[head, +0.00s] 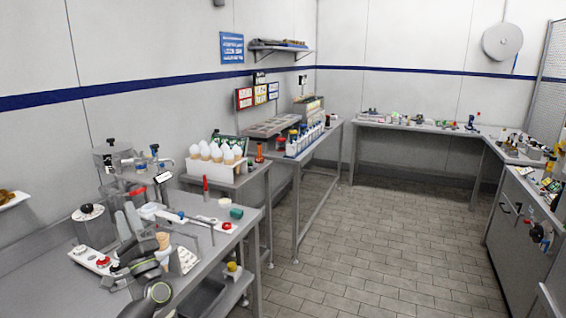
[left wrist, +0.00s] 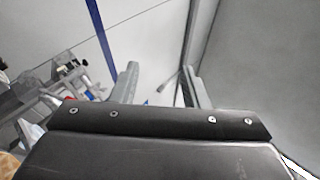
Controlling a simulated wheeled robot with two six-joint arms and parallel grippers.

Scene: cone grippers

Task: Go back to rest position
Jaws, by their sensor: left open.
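My left gripper (head: 129,220) is over the near left steel table (head: 215,275), its two grey fingers pointing up and apart. My dark wrist and forearm come in below it. In the left wrist view, the left gripper (left wrist: 161,85) is open, with nothing between its fingers; wall and a blue stripe show beyond. Ice cream cones (head: 163,241) stand right beside the gripper in a holder (head: 186,260). I cannot tell whether the arm touches the holder. My right gripper is not in view.
A white box (head: 205,170) holds several white-topped cones on a second table. A steel machine (head: 108,158) stands behind the gripper. A red-button panel (head: 88,258) lies left of it. Other cluttered benches line the walls. The tiled floor (head: 380,235) is clear.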

